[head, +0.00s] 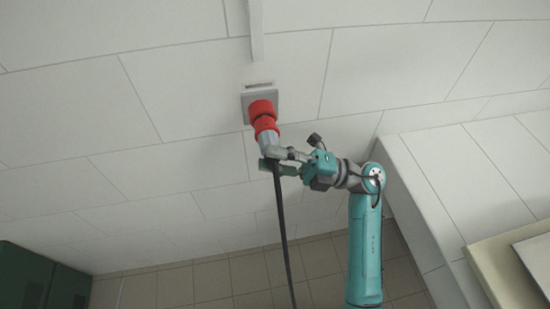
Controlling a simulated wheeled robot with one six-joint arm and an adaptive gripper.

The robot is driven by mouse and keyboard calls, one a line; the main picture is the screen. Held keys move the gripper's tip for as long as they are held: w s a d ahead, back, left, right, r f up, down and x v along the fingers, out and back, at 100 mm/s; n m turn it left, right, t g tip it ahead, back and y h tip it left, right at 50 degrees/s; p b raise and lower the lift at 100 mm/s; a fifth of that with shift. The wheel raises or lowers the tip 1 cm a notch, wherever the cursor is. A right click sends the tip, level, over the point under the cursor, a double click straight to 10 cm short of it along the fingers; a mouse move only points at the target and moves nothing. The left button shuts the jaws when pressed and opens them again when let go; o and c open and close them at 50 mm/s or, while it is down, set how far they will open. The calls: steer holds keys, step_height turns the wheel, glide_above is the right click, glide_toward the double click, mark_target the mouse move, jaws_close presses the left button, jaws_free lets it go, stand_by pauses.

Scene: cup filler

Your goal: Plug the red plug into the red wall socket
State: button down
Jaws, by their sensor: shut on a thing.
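The red wall socket (261,108) sticks out from a grey plate (245,98) on the white tiled wall. The red plug (266,127) has a red front and a grey body (270,146). It is lined up with the socket, and its front meets or overlaps the socket in this view; I cannot tell how deep it sits. My gripper (273,158) is shut on the plug's grey body from the right. The fingers hide part of that body. A black cable (284,235) hangs down from the plug.
A white conduit (256,30) runs up the wall above the socket. A white tiled block (450,180) stands to the right of my arm, with a beige panel (500,262) at lower right. Dark green cabinets (40,280) stand at lower left. The wall left of the socket is clear.

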steer(key=shift+w+a, duration=0.1)
steer(key=shift+w, duration=0.3)
steer(key=c, duration=0.7)
jaws_free()
steer(key=shift+c, duration=0.2)
steer(key=v, duration=1.2)
steer(key=shift+s, duration=0.15)
